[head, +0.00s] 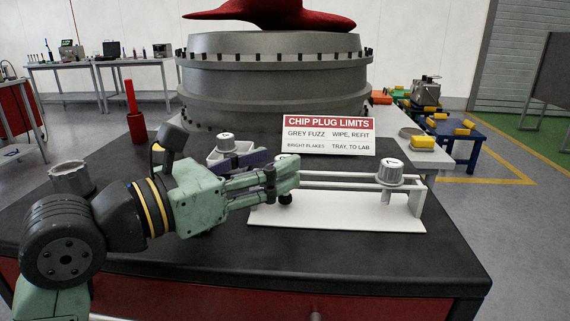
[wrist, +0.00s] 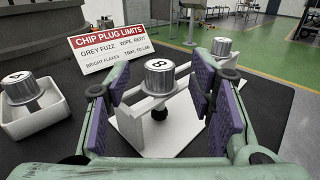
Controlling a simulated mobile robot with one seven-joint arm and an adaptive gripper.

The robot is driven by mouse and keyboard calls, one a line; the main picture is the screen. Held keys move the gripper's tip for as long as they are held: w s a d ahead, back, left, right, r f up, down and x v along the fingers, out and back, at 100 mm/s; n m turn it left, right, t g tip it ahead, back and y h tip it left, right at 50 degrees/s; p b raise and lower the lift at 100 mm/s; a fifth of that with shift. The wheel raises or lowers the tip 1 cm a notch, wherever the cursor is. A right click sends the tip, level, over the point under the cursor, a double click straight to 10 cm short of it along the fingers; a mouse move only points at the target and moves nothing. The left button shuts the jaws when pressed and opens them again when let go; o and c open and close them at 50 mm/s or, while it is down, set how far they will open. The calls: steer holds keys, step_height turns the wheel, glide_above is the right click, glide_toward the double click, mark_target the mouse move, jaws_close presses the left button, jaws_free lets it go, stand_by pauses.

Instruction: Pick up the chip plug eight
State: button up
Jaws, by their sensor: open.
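Chip plug eight (wrist: 159,79) is a grey metal cap with a black 8 on its white top. It sits upright at one end of the white rack (head: 340,216), its black tip hanging below the rail. In the wrist view it stands between and beyond the purple pads of my gripper (wrist: 160,92), with gaps on both sides. In the head view my open gripper (head: 284,178) is at the rack's left end and hides most of the plug; the black tip (head: 285,198) shows beneath.
Another plug (head: 390,172) sits at the rack's right end. A white tray (wrist: 42,122) with a numbered plug (wrist: 23,88) stands left of the rack. A chip plug limits sign (head: 329,135) stands behind. A grey cup (head: 72,178) is at the left. The black tabletop's front is clear.

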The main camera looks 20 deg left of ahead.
steer(key=p+x, duration=0.1)
steer(key=x, duration=0.2)
steer(key=shift+w+d, duration=0.1)
steer(key=shift+w, duration=0.2)
jaws_close()
stand_by(0.3)
